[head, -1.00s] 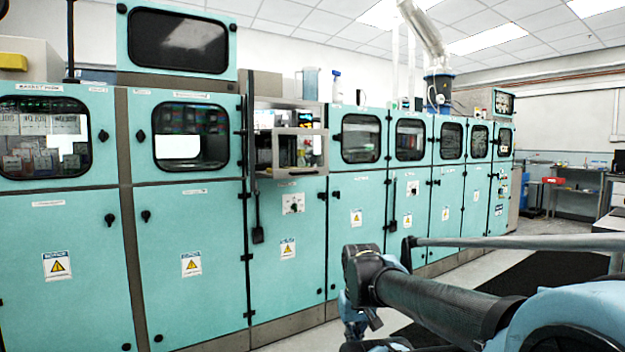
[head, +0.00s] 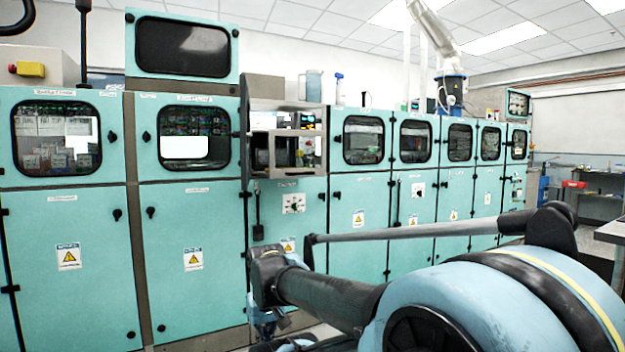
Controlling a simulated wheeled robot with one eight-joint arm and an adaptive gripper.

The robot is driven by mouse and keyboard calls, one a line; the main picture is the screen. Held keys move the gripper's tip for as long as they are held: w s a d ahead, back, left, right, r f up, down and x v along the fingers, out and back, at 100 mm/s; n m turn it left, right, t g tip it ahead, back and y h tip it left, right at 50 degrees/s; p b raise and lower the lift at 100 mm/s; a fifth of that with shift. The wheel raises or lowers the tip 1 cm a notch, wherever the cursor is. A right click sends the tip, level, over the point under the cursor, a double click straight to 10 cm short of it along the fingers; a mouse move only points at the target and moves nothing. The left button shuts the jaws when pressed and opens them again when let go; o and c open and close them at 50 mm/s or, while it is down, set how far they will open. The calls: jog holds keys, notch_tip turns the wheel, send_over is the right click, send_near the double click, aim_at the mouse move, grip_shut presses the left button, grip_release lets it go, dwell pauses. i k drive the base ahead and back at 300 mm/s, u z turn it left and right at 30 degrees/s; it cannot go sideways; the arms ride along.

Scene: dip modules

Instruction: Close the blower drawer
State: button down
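A grey-framed unit (head: 286,148) sticks out from the upper part of the teal machine's third section, left of the middle in the head view. It looks like the blower drawer. Its front stands proud of the neighbouring panels, so it seems pulled out. Dark parts show inside the frame. My arm crosses the lower right of the view, and its dark link reaches left to below the unit. I cannot make out my gripper's fingers, and nothing of mine touches the unit.
A row of teal cabinets (head: 83,240) with dark windows and black knobs fills the left and middle. A black handle (head: 258,225) hangs below the unit. A red bin (head: 573,184) and benches stand at the far right. My arm hides the floor in front.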

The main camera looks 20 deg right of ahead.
aim_at(273, 173)
jog(key=u, duration=0.05)
jog(key=i, duration=1)
jog(key=z, duration=0.05)
